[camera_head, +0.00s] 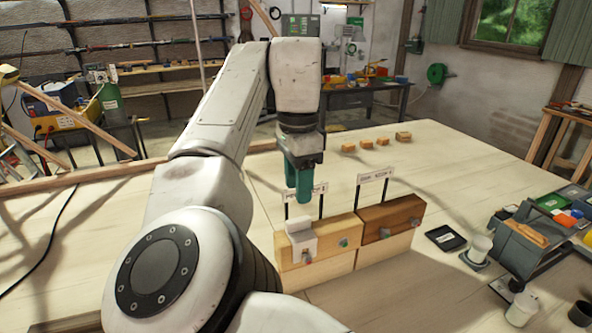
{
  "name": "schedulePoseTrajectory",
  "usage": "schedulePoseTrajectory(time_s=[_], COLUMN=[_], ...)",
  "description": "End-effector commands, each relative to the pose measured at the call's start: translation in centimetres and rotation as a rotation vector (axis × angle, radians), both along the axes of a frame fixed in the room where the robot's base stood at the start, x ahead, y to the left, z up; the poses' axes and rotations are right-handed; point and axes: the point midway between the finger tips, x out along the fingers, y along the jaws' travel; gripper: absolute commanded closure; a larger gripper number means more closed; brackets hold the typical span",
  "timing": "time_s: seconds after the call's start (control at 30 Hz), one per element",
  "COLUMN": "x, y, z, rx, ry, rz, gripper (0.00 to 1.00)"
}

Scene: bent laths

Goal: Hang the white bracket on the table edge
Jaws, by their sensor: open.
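A white bracket (301,244) sits at the left end of a light wooden block (335,238). Its upper part stands at the block's top edge and its lower part lies against the front face. I cannot tell whether it is hooked over the edge. My gripper (303,196), with green fingers, points down above the bracket, apart from it in the picture. It is open and empty; the gap between the fingers is hard to see from this side. The pale wooden table (455,175) lies around and behind the block.
A darker block (392,218) stands right of the light one; small signs on thin posts rise behind both. Several small wooden blocks (381,142) lie farther back. A black tray (446,238), white cups (480,247) and a grey box (527,243) crowd the right. The table's middle right is clear.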

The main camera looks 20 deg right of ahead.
Motion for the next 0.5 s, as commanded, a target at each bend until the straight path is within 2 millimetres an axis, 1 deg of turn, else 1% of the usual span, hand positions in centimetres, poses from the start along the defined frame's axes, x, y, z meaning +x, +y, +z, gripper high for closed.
schedulePoseTrajectory(time_s=[0.1,0.3,0.5], x=[-0.1,-0.1,0.0], y=[0.1,0.0,0.0], z=[-2.1,-5.5,-7.6], rx=[0.001,0.0,0.001], ry=[0.002,0.001,0.0], rz=[0.0,0.0,0.0], gripper=[0.54,0.54,0.54])
